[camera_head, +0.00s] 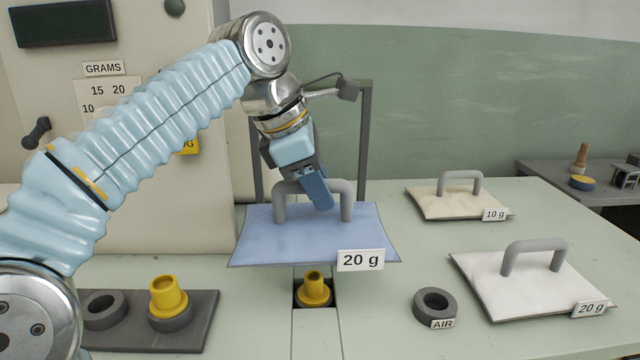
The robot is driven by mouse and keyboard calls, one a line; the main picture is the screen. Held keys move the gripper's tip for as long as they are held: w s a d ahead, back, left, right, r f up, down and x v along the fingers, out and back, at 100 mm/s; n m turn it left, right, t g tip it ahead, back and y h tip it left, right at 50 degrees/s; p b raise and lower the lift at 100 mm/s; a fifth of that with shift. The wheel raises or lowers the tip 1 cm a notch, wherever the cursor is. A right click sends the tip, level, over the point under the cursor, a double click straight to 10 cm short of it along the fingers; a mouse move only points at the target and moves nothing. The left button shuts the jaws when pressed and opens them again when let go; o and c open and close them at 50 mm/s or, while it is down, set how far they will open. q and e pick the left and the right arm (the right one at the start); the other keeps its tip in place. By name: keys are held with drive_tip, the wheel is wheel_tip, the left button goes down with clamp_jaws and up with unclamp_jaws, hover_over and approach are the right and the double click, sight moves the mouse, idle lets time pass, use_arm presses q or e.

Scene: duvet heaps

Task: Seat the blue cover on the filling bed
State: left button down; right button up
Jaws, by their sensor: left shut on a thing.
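The blue cover (310,240) is a flat, pillow-like sheet with a grey loop handle (347,203) and a "20 g" tag. My left gripper (318,192) comes down from above and is shut on the handle's bar. The cover lies roughly level in front of a dark upright frame (366,135). Its front edge is just behind a yellow nozzle (314,288) set in a dark square recess. No part is plainly marked as the filling bed; the surface beneath the cover is hidden. I cannot tell whether the cover touches it. My right gripper is not in view.
Cream "10 g" (450,204) and white "20 g" (510,285) covers with handles lie on the right. A dark "AIR" ring (434,304) sits front centre-right. A dark plate (212,300) at front left bears a ring and a yellow nozzle. A cream machine (200,220) stands at left.

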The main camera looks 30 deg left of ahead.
sight(316, 215)
use_arm(q)
drive_tip(key=shift+s+f+b, duration=0.1)
drive_tip(key=shift+f+b, duration=2.1)
drive_tip(key=shift+f, duration=0.65)
drive_tip(key=shift+p, duration=0.75)
drive_tip(key=shift+f+b, duration=1.85)
drive_tip(key=shift+f, duration=0.7)
drive_tip(key=c, duration=0.8)
unclamp_jaws()
